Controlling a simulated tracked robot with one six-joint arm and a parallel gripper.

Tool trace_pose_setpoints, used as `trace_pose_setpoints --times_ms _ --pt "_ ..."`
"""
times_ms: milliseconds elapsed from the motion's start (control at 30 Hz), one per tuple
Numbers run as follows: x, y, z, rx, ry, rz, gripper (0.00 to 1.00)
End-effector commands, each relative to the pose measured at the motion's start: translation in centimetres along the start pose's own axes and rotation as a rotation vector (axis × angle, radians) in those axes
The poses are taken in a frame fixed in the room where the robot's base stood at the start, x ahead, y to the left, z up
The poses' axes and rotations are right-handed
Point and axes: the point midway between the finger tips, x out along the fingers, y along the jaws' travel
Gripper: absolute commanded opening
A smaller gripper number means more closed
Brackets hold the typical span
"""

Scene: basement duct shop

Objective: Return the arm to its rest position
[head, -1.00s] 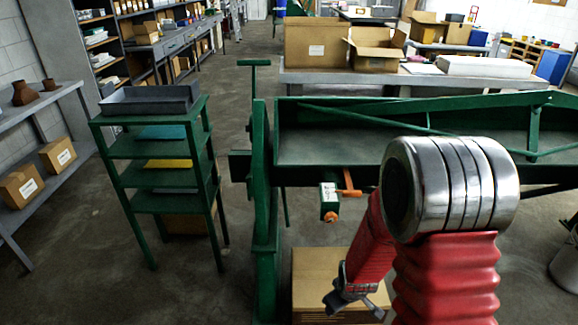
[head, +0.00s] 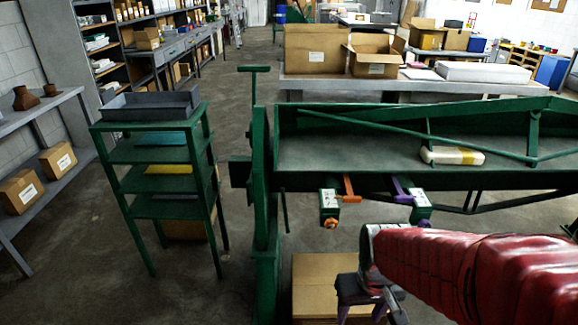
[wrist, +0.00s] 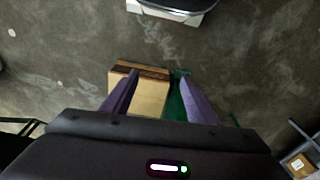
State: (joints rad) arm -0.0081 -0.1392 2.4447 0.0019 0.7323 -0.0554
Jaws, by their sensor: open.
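My red arm (head: 480,275) reaches in from the right edge of the head view, roughly level, and bends down at a metal joint. My gripper (head: 364,312) hangs below that joint at the bottom of the head view, in front of a cardboard box on the floor. In the wrist view, the two purple fingers of my gripper (wrist: 159,76) stand apart with nothing held between them. The box shows beyond and between the fingers. The fingertips are partly cut off or dark in the head view.
A green machine (head: 264,200) with a long bed stands ahead, with an orange-handled block (head: 329,203) and a purple-handled block (head: 421,208) at its front. A white-and-yellow object (head: 452,156) lies on the bed. The cardboard box (head: 315,275) is below. A green shelf (head: 163,208) stands left.

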Motion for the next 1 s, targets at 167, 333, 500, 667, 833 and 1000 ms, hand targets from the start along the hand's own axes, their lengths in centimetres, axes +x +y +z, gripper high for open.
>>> trace_pose_setpoints --times_ms 167,333,500,667,833,1000 --pt "-3.4 0.0 1.5 0.04 0.025 0.002 0.53" --pt "-6.1 -0.1 2.8 0.058 0.062 0.003 0.53" --pt "-8.8 -0.1 3.5 0.059 0.13 0.005 0.53" --pt "-11.3 0.0 3.7 0.059 0.222 0.008 0.53" --pt "-14.1 0.0 3.9 0.06 0.321 0.012 0.53" --pt "-15.8 0.0 4.0 0.061 0.38 0.014 0.53"
